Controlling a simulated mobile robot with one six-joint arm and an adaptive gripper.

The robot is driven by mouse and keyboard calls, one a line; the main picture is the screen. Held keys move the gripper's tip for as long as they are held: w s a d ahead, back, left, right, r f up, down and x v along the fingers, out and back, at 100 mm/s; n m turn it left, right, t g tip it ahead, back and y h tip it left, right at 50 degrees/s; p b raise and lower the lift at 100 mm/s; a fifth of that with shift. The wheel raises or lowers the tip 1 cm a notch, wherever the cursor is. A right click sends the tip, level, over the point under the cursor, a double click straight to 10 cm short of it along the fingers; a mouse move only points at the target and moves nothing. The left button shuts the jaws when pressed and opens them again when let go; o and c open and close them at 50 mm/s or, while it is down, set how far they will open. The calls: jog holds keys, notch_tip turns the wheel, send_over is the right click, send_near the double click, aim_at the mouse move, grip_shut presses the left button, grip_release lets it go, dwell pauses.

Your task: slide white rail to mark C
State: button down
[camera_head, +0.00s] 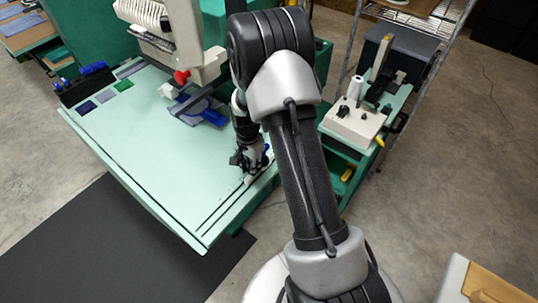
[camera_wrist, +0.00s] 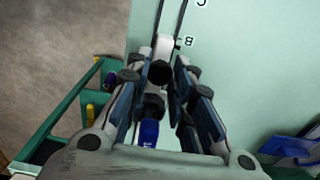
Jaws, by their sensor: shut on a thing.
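The white rail (camera_wrist: 165,44) shows between my fingertips in the wrist view, with a round black part close below it. My gripper (camera_wrist: 159,68) is shut on the white rail, low over the pale green table. The rail's white end lies beside mark B (camera_wrist: 188,41). Mark C (camera_wrist: 201,3) is farther up, at the top edge of the wrist view. Two dark lines run up the table from the rail. In the head view my gripper (camera_head: 252,163) is at the table's right edge, over a small white part of the rail (camera_head: 249,180); my fingers hide the rest.
The pale green table (camera_head: 150,150) is clear at its middle. A white machine head (camera_head: 180,40) with a red knob and a blue-based part stands at the back. A side cart (camera_head: 353,122) stands right of my arm. A dark mat (camera_head: 100,250) lies on the floor.

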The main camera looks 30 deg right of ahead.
jog(key=shift+s+a, duration=0.35)
jog(key=shift+a, duration=0.55)
jog(key=shift+s+a, duration=0.3)
jog(key=shift+a, duration=0.65)
jog(key=shift+s+a, duration=0.35)
jog(key=shift+a, duration=0.55)
jog(key=c, duration=1.4)
grip_release()
jog(key=shift+c, duration=0.2)
jog(key=shift+r, duration=0.1)
jog(key=shift+r+p, duration=2.3)
jog(key=shift+r, duration=0.65)
